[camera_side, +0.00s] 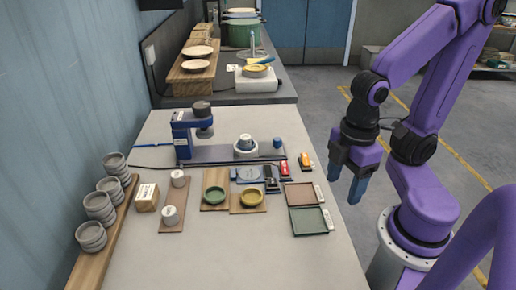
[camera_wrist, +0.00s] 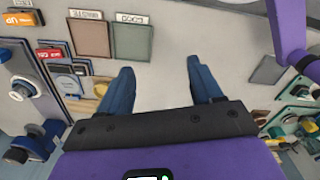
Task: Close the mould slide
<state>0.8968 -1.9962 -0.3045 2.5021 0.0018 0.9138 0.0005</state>
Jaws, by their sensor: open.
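The blue press (camera_side: 184,138) stands on the table with a dark round head (camera_side: 203,120) over the left part of its long blue rail (camera_side: 218,154). The mould slide carries a white round mould (camera_side: 245,147), which sits on the rail to the right of the head, out from under it. A blue knob (camera_side: 278,142) stands near the rail's right end. In the wrist view the white mould (camera_wrist: 20,90) is at the left edge. My gripper (camera_side: 345,184) is open and empty, in the air to the right of the table, well apart from the slide; its fingers (camera_wrist: 160,76) are spread.
Red and green trays (camera_side: 300,194) (camera_side: 310,220) lie at the table's right edge. Orange, red and black switches (camera_side: 306,160) (camera_side: 285,170) (camera_side: 271,180) stand in front of the rail's right end. Boards with green and yellow dishes (camera_side: 214,195) (camera_side: 252,197) lie nearer. Stacked grey cups (camera_side: 98,206) line the left.

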